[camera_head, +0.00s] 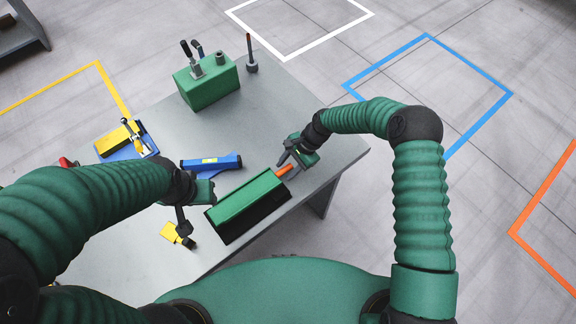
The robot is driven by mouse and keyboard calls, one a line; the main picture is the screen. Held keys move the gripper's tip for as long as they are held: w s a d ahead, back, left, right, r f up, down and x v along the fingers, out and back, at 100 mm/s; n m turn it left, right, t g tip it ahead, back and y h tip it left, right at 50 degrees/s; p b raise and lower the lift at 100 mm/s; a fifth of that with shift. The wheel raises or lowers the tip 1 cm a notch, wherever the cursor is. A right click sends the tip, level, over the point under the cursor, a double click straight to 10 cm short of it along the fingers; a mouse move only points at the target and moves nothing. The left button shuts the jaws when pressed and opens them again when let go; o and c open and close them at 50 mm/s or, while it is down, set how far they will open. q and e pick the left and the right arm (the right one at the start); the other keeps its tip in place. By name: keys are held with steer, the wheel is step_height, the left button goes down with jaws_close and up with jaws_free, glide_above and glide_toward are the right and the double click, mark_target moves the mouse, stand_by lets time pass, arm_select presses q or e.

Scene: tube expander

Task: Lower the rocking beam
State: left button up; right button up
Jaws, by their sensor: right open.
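A long green beam-like body (245,205) lies over a black base at the table's front right edge. An orange piece (284,170) sticks out at its far right end. I cannot tell for sure whether this is the rocking beam, or its tilt. My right gripper (288,160) is open just beyond the orange piece, its fingers close to it; contact cannot be told. My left gripper (186,212) hangs over the table left of the green body, above a yellow piece (177,234). Its fingers are partly hidden, so its opening is unclear.
A green box with levers (207,83) stands at the table's back, a dark upright peg (251,65) beside it. A yellow block (118,138) sits on a blue base at left. The grey table (262,124) is bare at back right.

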steer(key=b+v, duration=0.2)
steer(key=v, duration=1.4)
steer(key=shift+d+r+b, duration=0.2)
steer(key=shift+r+b, duration=0.1)
steer(key=shift+b, duration=0.1)
steer(key=s+d+n+t+h, duration=0.1)
steer(key=s+d+n, duration=0.2)
steer(key=s, duration=0.3)
steer(key=s+d+n+t+h+b, duration=0.1)
steer(key=s+d+n+h, duration=0.1)
steer(key=s+d+n, duration=0.2)
steer(key=s+d+n+t+h, duration=0.1)
steer(key=s+d+n+h, duration=0.1)
steer(key=s, duration=0.7)
steer(key=shift+s+d+r+n+t, duration=0.35)
steer(key=shift+d+n+t, duration=0.05)
steer(key=shift+d+n, duration=0.3)
steer(key=shift+s+a+r, duration=0.1)
steer(key=shift+s, duration=0.05)
